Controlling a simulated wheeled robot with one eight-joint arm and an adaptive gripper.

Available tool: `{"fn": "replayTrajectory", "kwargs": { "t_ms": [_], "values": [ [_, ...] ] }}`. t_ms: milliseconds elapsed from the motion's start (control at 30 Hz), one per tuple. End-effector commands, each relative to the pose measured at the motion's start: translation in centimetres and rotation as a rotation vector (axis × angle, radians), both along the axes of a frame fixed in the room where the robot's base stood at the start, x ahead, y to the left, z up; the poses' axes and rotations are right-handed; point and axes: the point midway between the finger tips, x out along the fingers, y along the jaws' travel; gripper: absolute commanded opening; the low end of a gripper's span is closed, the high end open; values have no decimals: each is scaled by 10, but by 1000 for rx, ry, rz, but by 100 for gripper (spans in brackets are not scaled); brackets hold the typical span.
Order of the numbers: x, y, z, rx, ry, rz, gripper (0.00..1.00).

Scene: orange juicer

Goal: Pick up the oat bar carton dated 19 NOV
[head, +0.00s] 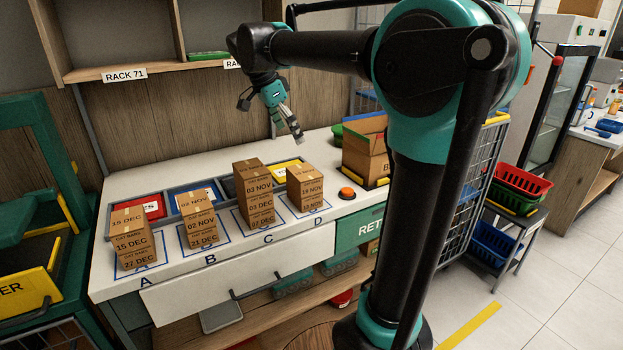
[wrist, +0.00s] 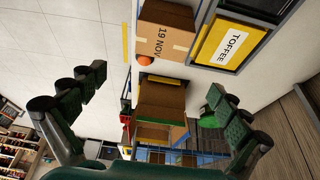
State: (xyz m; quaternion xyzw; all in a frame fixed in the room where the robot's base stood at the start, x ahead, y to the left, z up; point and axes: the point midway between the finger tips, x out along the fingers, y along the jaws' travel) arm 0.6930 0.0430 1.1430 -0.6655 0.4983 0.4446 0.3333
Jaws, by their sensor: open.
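The brown oat bar carton dated 19 NOV (wrist: 168,28) shows at the top of the wrist view, its label turned sideways and its upper part cut off by the frame. In the head view, the top carton (head: 305,176) of the stack at spot D appears to be this one, though its print is small. A lower carton (head: 311,206) sits under it. My gripper (head: 289,126) is open and empty, above and behind stack D, apart from it. Its two fingers are spread in the wrist view (wrist: 157,80), with the carton beyond their tips.
Carton stacks stand at A (head: 133,243), B (head: 199,222) and C (head: 256,190). Coloured flavour bins, including the yellow TOFFEE one (wrist: 230,43), lie behind the stacks. A rack shelf (head: 150,68) hangs above.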

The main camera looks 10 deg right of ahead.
Motion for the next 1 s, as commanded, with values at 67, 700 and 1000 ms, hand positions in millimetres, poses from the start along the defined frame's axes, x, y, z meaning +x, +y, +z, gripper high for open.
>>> {"fn": "replayTrajectory", "kwargs": {
  "t_ms": [67,700,1000],
  "values": [
    [2,-6,-15,0,0,-2,100],
    [11,-33,-92,0,0,-1,100],
    [16,-42,-130,0,1,-1,100]
  ]
}}
